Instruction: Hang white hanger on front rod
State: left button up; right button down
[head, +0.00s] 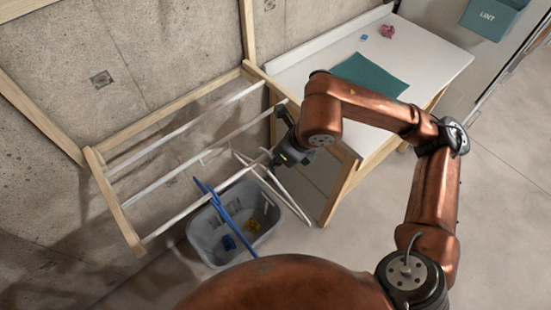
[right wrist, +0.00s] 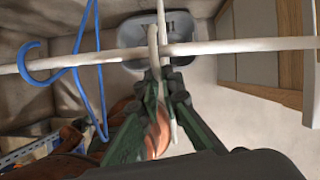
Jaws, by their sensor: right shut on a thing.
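The white hanger (head: 291,201) is held by my right gripper (head: 272,159) at the right end of the front rod (head: 170,225). In the right wrist view, my right gripper (right wrist: 160,88) is shut on the hanger's upper part. The hanger's white hook (right wrist: 153,42) crosses the white rod (right wrist: 240,46) there. I cannot tell whether the hook rests on the rod. The hanger's body slants down toward the floor in the head view. My left gripper is not in view.
A blue hanger (head: 217,205) hangs on the front rod, left of my right gripper; its hook (right wrist: 37,66) shows in the right wrist view. A grey basket (head: 208,247) with small items stands below. A white-topped table (head: 425,62) with a teal cloth (head: 369,75) is to the right.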

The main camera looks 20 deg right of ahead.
jog(key=c, duration=2)
grip_release()
jog(key=shift+c, duration=0.2)
jog(key=v, duration=1.2)
